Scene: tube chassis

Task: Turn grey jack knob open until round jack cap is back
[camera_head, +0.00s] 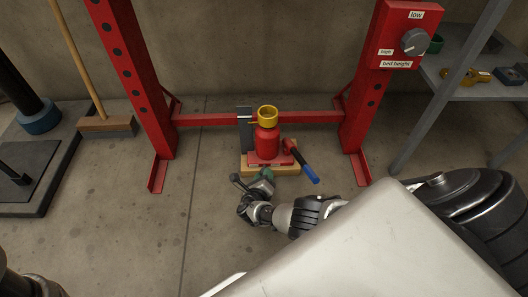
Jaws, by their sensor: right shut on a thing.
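The red bottle jack (267,141) stands upright on a wooden block (285,171) between the posts of a red frame. A round yellow jack cap (268,114) is at its top. My right gripper (258,182) is low at the front of the jack's base, shut on the grey jack knob. The fingers mostly hide the knob, so its turn cannot be read. My left gripper is not in view.
The red frame (255,119) has a crossbar behind the jack. A control box (401,35) with a grey bed height dial (414,42) is on its right post. A shelf (480,88) stands right, a broom (105,125) left. The floor in front is clear.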

